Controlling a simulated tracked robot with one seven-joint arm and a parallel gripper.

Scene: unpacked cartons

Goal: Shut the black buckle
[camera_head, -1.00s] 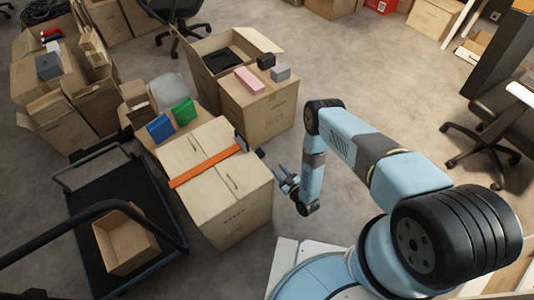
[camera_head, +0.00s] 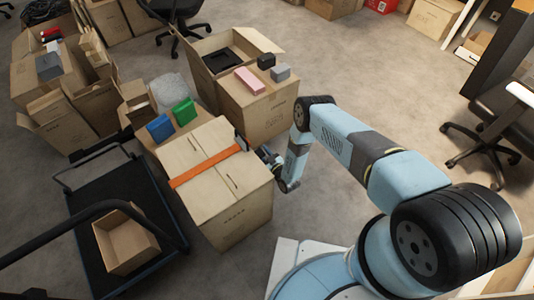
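A closed carton (camera_head: 222,195) stands at the centre with an orange strap (camera_head: 205,166) across its top. The small black buckle (camera_head: 241,144) is at the right end of the strap, by the carton's upper right edge. It is too small to tell whether it is open or shut. My gripper (camera_head: 264,156) is just right of the buckle, close to the carton's right side, pointing left toward it. A gap between gripper and buckle cannot be made out. The fingers are small and partly dark, so their opening is unclear.
A green box (camera_head: 184,112) and a blue box (camera_head: 160,128) lie behind the carton. A black cart (camera_head: 110,195) with an empty box is at left. The floor right of the carton is clear.

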